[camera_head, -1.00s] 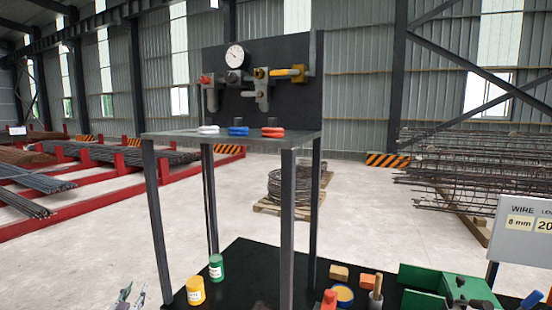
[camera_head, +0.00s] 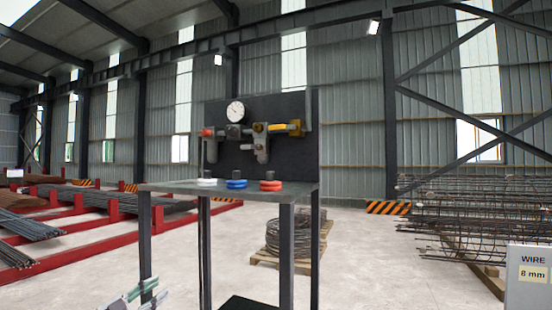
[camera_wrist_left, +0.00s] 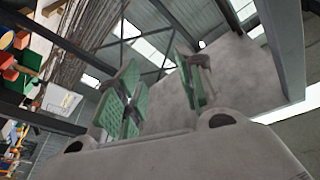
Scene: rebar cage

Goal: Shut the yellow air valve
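The yellow air valve (camera_head: 279,127) is on the dark upright panel (camera_head: 285,160) in the head view. Its yellow handle lies level along the pipe, pointing right. My left gripper (camera_head: 140,292) is at the bottom left of the head view, well below and left of the valve and apart from it. In the left wrist view its green-padded fingers (camera_wrist_left: 158,88) stand apart with nothing between them. The valve cannot be made out in the wrist view. My right gripper is not in view.
A round gauge (camera_head: 235,111) and a red knob (camera_head: 207,132) sit left of the valve. Below it, a grey shelf (camera_head: 165,187) carries white (camera_head: 206,182), blue (camera_head: 236,183) and red (camera_head: 270,185) rings. The shelf's left leg (camera_head: 145,225) is beside my left gripper.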

